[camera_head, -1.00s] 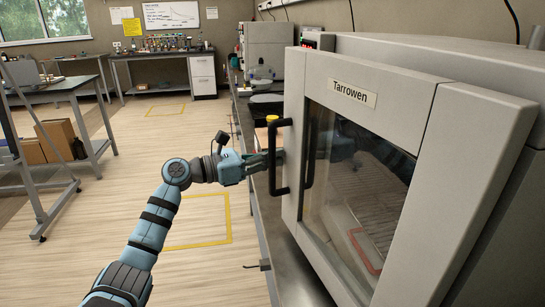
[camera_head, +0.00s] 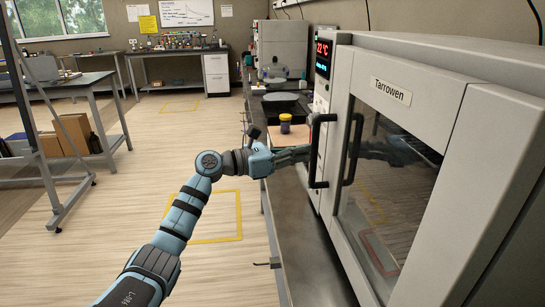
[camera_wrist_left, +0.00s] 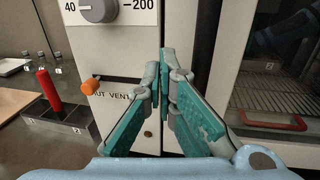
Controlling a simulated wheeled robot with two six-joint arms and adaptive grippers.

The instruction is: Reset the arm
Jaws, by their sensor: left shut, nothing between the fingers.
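My left gripper (camera_head: 305,153) comes in from the left, level with the middle of the oven's black door handle (camera_head: 318,150). Its teal fingers (camera_wrist_left: 165,75) are shut and empty in the left wrist view, in front of the pale panel beside the dark handle. The grey Tarrowen oven door (camera_head: 405,175) looks shut or nearly shut; its window shows a rack with a red-edged piece inside. Whether the fingers touch the handle cannot be told. My right gripper is out of view.
The oven's display (camera_head: 323,50) reads 22 °C. In the left wrist view, a red cylinder (camera_wrist_left: 49,90), an orange knob (camera_wrist_left: 91,86) and a grey dial (camera_wrist_left: 98,8) are near.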

